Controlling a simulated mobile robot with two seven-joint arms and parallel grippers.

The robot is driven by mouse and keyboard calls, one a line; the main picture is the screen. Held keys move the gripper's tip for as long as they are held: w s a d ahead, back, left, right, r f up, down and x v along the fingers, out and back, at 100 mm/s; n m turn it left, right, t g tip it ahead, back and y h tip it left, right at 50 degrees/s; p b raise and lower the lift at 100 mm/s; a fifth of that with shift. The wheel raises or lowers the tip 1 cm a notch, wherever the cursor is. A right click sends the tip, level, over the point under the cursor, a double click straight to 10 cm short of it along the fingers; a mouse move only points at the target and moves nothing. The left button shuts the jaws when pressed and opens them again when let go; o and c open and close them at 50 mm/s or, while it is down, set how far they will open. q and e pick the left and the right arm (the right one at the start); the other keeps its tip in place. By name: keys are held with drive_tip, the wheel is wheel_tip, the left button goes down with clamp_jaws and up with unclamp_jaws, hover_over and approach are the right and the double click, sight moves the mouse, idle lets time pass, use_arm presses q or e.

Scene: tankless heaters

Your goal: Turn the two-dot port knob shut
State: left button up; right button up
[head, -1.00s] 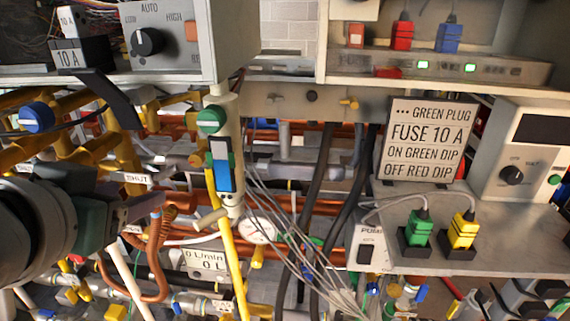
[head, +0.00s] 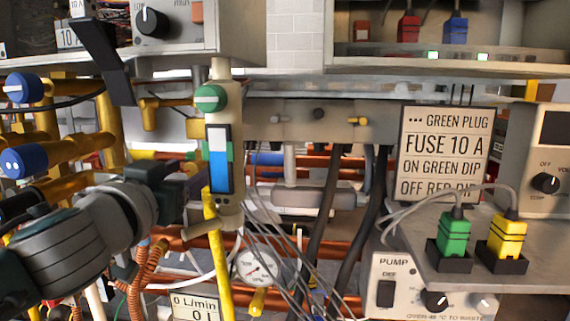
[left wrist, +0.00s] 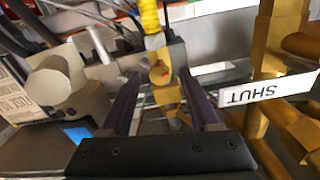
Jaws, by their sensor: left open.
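Two blue knobs sit on brass pipework at the left edge of the head view. The lower blue knob (head: 24,160) carries small pale marks that look like dots; the upper blue knob (head: 22,88) has a pale mark too small to read. My left gripper (head: 193,185) is to the right of both knobs, just left of the flow tube, and touches neither knob. In the left wrist view my left gripper (left wrist: 158,95) has its two dark fingers apart, with nothing held. A brass fitting (left wrist: 162,76) lies beyond the gap between them. My right gripper is out of view.
A white SHUT tag (left wrist: 262,93) hangs by brass pipes in the left wrist view. The flow tube (head: 220,170) with a green knob (head: 210,98), a yellow hose (head: 218,260) and a gauge (head: 256,267) crowd my left gripper. A sign (head: 443,150) stands at right.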

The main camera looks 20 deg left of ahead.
use_arm(q)
drive_tip(key=shift+x, duration=1.35)
drive_tip(key=shift+c, duration=0.4)
clamp_jaws()
